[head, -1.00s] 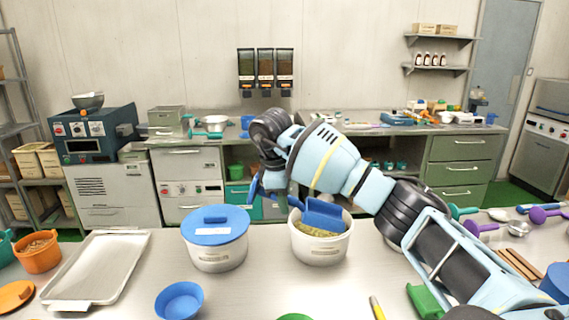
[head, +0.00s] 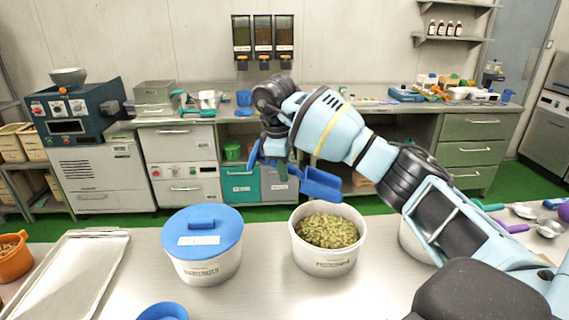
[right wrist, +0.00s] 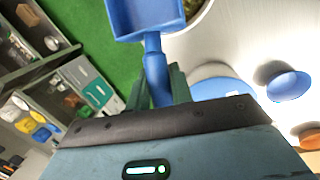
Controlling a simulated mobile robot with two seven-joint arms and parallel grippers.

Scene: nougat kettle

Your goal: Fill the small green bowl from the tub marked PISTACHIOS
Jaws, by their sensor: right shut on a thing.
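My right gripper (head: 276,152) is shut on the handle of a blue scoop (head: 320,183). It holds the scoop above the back rim of an open white tub (head: 326,265) of green-brown pistachios (head: 328,231). The tub's label is too small to read. In the right wrist view my right gripper (right wrist: 158,90) grips the handle, and the blue scoop (right wrist: 146,18) points to the top edge. The small green bowl is not in view now. My left gripper is not in view.
A white tub with a blue lid (head: 203,228) stands left of the open tub. A metal tray (head: 75,270) lies farther left. A blue bowl (head: 163,312) sits at the front edge of view. Another white tub (head: 413,243) is partly behind my arm.

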